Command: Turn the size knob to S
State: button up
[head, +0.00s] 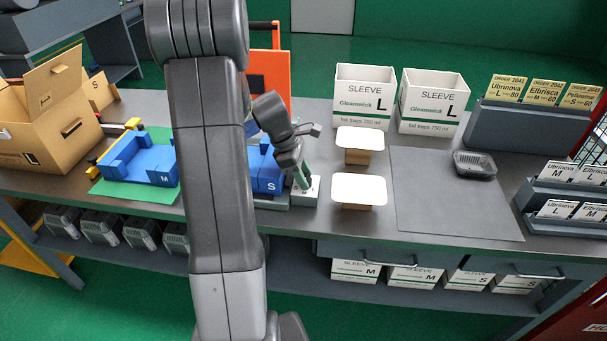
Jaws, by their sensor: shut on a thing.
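My gripper (302,181) points down at a small pale grey box (306,197) to the right of the middle of the bench. Its fingers are shut on the size knob at the top of this box. The knob itself is hidden by the fingers, so its setting cannot be read. A blue block marked S (268,182) sits just left of the box, partly behind my arm. A blue block marked M (140,165) lies further left on a green mat (118,189).
Two white-topped stands (359,188) are close on the right of the gripper. A black foil tray (475,165) lies on a grey mat (440,210). White sleeve boxes (364,95) stand behind. Card racks (530,128) are at the right, an open carton (50,125) at the left.

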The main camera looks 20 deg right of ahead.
jog(key=m+p, duration=0.1)
jog(key=m, duration=0.2)
jog(key=m+g+y+p, duration=0.1)
jog(key=m, duration=0.1)
jog(key=shift+w+d+r+m+y, duration=0.1)
jog(key=shift+w+m+y, duration=0.1)
jog(key=shift+m+y, duration=0.15)
jog(key=m+y+p, duration=0.1)
jog(key=m, duration=0.2)
jog(key=m+g+y, duration=0.1)
jog(key=m, duration=0.2)
jog(key=shift+w+d+p, duration=0.1)
jog(key=shift+p, duration=0.25)
dwell(0.4)
jog(key=o, duration=1)
jog(key=b+v, duration=0.1)
jog(key=v, duration=1.2)
jog(key=shift+w+r, duration=0.2)
jog(key=shift+r, duration=0.05)
